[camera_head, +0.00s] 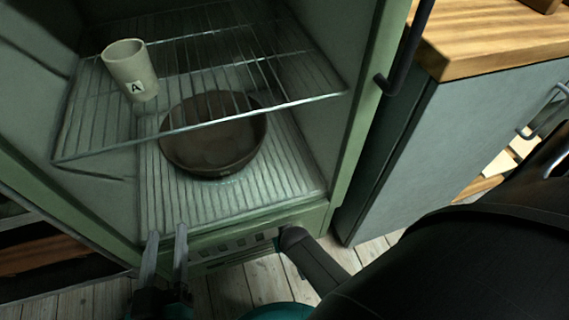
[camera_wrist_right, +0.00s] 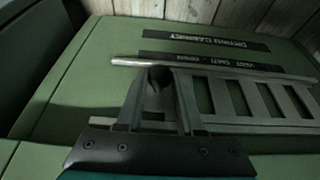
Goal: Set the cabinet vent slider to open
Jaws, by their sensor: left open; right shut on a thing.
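The green cabinet (camera_head: 345,150) stands open-fronted, with its vent strip (camera_head: 238,243) along the lower front edge. In the right wrist view the metal vent grille (camera_wrist_right: 245,100) has several rectangular slots, and a dark round slider knob (camera_wrist_right: 159,76) sits near its left end. My right gripper (camera_wrist_right: 156,92) is shut on this knob, one finger on each side. In the head view its tips are hidden behind my dark right arm. My left gripper (camera_head: 167,243) is open and empty, in front of the cabinet's lower left edge. Upside-down label strips (camera_wrist_right: 206,67) lie beyond the grille.
A pale cup (camera_head: 126,62) marked A stands on the wire shelf (camera_head: 215,125). A brown bowl (camera_head: 212,150) sits on the ribbed cabinet floor below. A grey-green counter unit (camera_head: 420,150) with a wooden top (camera_head: 490,40) stands close on the right.

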